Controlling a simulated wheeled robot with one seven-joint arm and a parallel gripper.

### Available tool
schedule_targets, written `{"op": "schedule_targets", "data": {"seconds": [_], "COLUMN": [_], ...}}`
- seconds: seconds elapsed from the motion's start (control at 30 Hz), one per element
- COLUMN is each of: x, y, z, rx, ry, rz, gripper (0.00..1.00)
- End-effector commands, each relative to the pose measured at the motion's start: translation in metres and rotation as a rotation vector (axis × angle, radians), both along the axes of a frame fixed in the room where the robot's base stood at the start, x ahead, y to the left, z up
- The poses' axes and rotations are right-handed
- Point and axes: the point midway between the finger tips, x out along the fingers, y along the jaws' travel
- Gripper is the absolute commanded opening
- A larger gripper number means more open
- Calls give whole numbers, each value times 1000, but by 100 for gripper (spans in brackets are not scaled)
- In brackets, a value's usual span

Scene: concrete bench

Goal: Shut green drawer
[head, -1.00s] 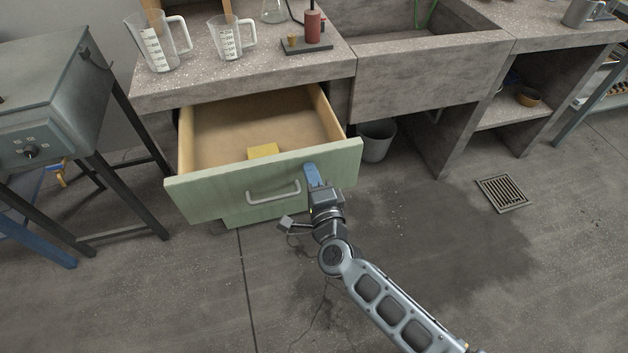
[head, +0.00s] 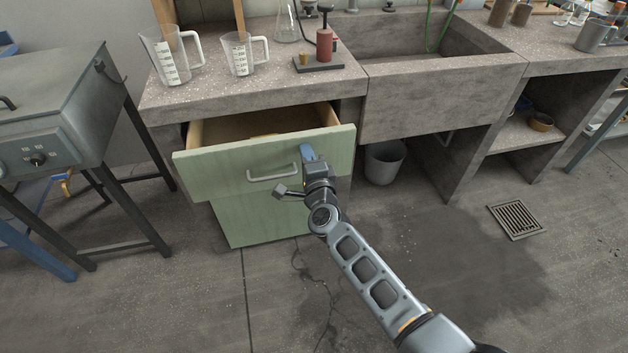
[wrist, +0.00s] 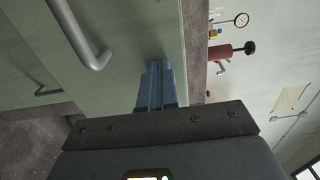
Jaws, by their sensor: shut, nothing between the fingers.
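The green drawer (head: 225,165) under the bench top is partly open, with its pale wooden inside showing behind the front. A yellow thing inside is mostly hidden by the front. Its grey handle (head: 272,174) sits mid-front and also shows in the wrist view (wrist: 84,42). My gripper (head: 307,152) is shut and empty, its blue fingertips at the drawer front, right of the handle. In the wrist view the fingers (wrist: 155,82) point at the green front and seem to touch it.
A second green drawer front (head: 262,222) lies below. Measuring jugs (head: 172,58) and a red burner-like stand (head: 322,48) are on the bench top (head: 210,92). A grey bucket (head: 385,163) stands to the right under the sink. A grey machine on legs (head: 60,110) stands at left.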

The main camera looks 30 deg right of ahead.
Motion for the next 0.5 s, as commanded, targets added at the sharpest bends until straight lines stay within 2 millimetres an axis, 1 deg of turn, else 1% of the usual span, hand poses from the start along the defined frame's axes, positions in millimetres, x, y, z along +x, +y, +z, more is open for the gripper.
{"op": "schedule_targets", "data": {"seconds": [0.03,0.2,0.4,0.5], "x": [16,57,96,110], "y": [-5,-19,-31,-35], "z": [-3,-5,-4,-4], "rx": [0,0,-1,1], "ry": [-4,-3,-2,-1], "rz": [-3,-2,-1,-1], "gripper": [0,0,0,0]}}
